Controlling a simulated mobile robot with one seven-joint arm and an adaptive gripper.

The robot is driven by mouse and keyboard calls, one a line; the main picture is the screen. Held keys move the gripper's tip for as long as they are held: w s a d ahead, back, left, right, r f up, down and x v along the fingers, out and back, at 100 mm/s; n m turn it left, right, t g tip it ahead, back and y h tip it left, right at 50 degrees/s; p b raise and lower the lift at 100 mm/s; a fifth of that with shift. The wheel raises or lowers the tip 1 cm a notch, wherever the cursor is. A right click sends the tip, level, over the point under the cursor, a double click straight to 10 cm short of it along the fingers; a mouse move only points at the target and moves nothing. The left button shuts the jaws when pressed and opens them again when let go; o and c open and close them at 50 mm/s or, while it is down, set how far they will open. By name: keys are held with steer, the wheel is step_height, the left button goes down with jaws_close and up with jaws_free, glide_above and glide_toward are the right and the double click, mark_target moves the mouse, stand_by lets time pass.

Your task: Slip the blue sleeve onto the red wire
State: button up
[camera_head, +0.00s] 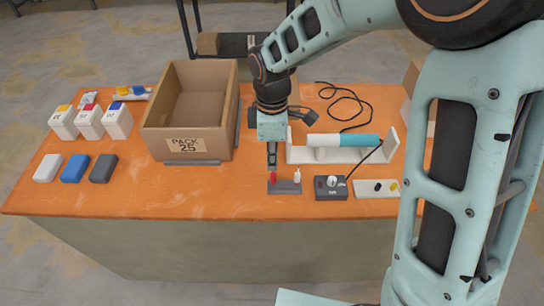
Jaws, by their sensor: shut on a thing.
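My gripper (272,166) points straight down over a small grey block (286,187) near the table's front edge. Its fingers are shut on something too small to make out. The red wire (272,177) stands on the left of this block, directly below the fingertips. I cannot tell whether the fingers or the held thing touch it. A white upright piece (297,175) stands on the same block, to the right. I cannot make out a blue sleeve at the gripper.
A cardboard box (155,125) stands left of my gripper. A dark socket box (331,194) and a pale plate (376,190) lie to the right. Behind them, a white holder (300,155) carries a white and teal cylinder (350,140). White containers (89,127) stand at left.

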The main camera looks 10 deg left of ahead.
steer(key=shift+f+b, duration=0.9)
steer(key=shift+f, duration=0.4)
stand_by(0.4)
steer(key=o, duration=1.2)
steer(key=shift+c, duration=0.2)
step_height(320, 180, up, 8)
steer(key=p, duration=0.6)
steer(key=shift+f, duration=0.25)
